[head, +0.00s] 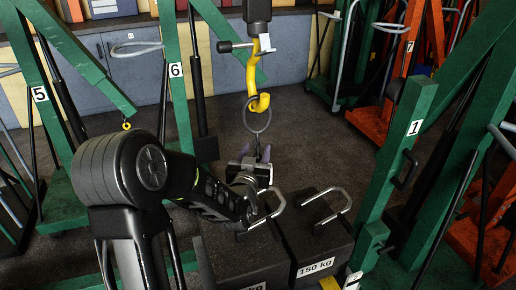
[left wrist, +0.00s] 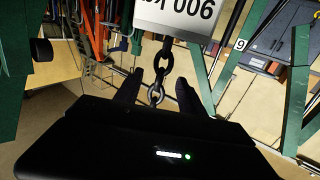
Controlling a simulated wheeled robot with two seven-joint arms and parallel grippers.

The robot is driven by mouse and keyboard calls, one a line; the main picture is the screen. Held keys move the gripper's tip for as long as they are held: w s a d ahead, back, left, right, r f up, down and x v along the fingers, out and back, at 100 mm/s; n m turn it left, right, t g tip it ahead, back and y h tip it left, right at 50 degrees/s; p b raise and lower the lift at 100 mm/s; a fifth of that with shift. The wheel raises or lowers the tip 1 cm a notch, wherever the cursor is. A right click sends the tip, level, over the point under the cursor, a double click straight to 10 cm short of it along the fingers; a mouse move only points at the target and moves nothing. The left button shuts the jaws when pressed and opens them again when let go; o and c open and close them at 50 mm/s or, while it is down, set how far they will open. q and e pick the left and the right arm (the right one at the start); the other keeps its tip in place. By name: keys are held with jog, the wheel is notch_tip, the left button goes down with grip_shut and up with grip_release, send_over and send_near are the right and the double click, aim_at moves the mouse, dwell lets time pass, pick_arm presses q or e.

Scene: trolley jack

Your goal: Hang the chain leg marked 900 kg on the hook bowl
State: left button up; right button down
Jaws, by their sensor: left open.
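The yellow hook (head: 254,75) hangs in the middle of the head view, with its bowl (head: 261,103) at the bottom. A dark ring (head: 257,119) overlaps the bowl and appears to hang from it; the exact contact is too small to tell. Chain runs down from the ring to my left gripper (head: 257,158). In the left wrist view, the chain (left wrist: 157,82) passes between the spread fingers of my left gripper (left wrist: 158,88). The white tag marked 900 kg (left wrist: 180,14) shows upside down beside the chain. My left gripper is open. My right gripper is out of view.
Black weights with metal handles, one marked 150 kg (head: 316,266), stand below the gripper. Green frame posts marked 1 (head: 415,128), 5 (head: 40,94) and 6 (head: 175,70) stand around. An orange frame marked 7 (head: 409,46) stands behind right. Some dark floor lies open behind the hook.

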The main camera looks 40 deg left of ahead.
pick_arm(q)
jog(key=v, duration=0.4)
jog(key=shift+s+d+b, duration=0.1)
jog(key=shift+b, duration=0.25)
